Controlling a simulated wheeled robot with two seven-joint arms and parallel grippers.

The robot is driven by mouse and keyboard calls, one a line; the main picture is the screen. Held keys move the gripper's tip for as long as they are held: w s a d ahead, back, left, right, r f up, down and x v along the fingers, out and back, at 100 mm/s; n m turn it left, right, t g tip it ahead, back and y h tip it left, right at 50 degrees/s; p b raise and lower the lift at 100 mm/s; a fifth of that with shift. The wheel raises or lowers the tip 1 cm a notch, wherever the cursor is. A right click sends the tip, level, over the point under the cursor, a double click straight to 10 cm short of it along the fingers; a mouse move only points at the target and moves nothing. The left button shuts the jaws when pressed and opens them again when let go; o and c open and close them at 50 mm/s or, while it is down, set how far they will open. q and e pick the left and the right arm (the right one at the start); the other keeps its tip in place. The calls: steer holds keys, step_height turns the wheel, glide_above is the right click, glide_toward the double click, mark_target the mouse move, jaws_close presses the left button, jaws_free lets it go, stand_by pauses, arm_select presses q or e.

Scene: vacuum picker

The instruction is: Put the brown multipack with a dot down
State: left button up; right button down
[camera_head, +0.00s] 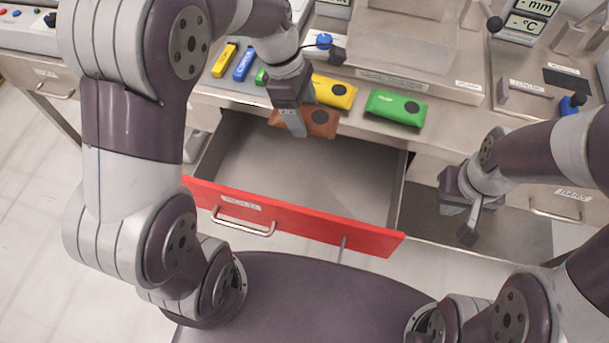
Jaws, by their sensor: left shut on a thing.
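The brown multipack (318,120) has a dark dot on its right part. My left gripper (292,124) is shut on it at its left part, and the gripper covers some of it. The pack is over the back of an open drawer, by the front edge of the worktop. I cannot tell how high it is above the drawer floor. My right gripper (468,232) is to the right of the drawer, above the floor, and no object shows in it. I cannot tell whether its fingers are apart.
The open drawer with a red front (300,222) looks empty. A yellow pack (334,92) and a green pack (395,108), each with a dark dot, lie on the worktop (440,135) behind it. Smaller blue (245,64) and yellow (224,60) packs lie further left.

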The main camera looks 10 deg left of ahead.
arm_select(q)
steer(key=b, duration=0.2)
glide_above(307, 177)
steer(key=f, duration=1.2)
steer(key=a+f, duration=0.1)
steer(key=f, duration=0.5)
step_height(307, 177, down, 4)
steer(key=shift+f+b, duration=0.2)
steer(key=shift+b, duration=0.5)
steer(key=shift+f, duration=0.15)
steer(key=o, duration=1.3)
steer(key=shift+c, duration=0.2)
